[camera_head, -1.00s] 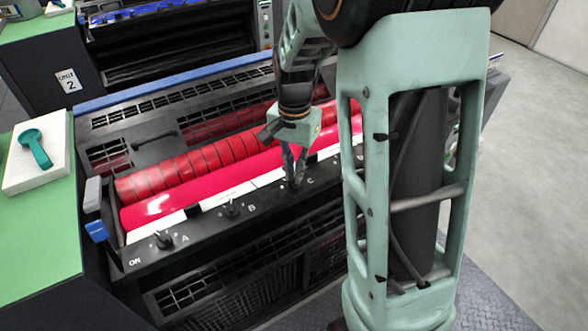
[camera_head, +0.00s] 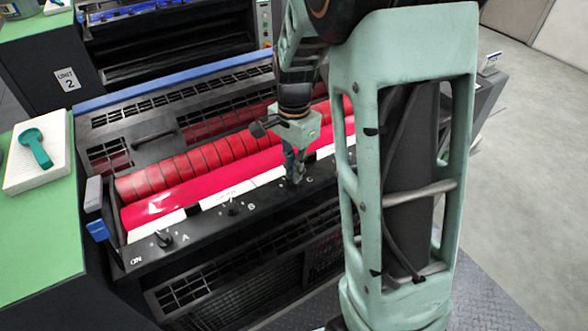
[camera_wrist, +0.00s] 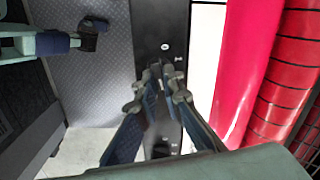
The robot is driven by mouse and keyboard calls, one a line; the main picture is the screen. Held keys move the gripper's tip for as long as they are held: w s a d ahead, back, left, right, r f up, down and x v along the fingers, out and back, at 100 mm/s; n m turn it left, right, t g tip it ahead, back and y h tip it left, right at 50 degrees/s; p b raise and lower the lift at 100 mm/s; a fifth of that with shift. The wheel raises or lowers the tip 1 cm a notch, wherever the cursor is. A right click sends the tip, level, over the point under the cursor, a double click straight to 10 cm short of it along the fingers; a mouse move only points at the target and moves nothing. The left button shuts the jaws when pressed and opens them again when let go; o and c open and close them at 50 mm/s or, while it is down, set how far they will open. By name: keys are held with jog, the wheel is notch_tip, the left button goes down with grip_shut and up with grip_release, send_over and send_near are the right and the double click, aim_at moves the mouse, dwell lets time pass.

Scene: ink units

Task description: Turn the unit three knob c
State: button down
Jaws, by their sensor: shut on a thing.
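My gripper (camera_head: 294,178) points down at the black control bar (camera_head: 265,202) of the nearest ink unit, beside the letter C (camera_head: 310,181). Its fingers are shut on knob C, which is mostly hidden between them. In the wrist view, the fingertips (camera_wrist: 158,84) come together over the same dark bar. Knob A (camera_head: 163,238) and knob B (camera_head: 232,207) stand free on the bar to the left. The knob's exact angle cannot be told.
Red rollers (camera_head: 215,153) run just behind the bar. My arm covers the unit's right end. A green-topped bench (camera_head: 45,235) with a white pad (camera_head: 50,175) and a teal tool (camera_head: 36,148) is at left. Unit 2 (camera_head: 66,80) stands behind. Open floor (camera_head: 525,160) lies at right.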

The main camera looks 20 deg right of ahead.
jog(key=c, duration=2.1)
grip_release()
jog(key=shift+r, duration=0.1)
notch_tip(320, 180, up, 12)
jog(key=shift+f, duration=0.1)
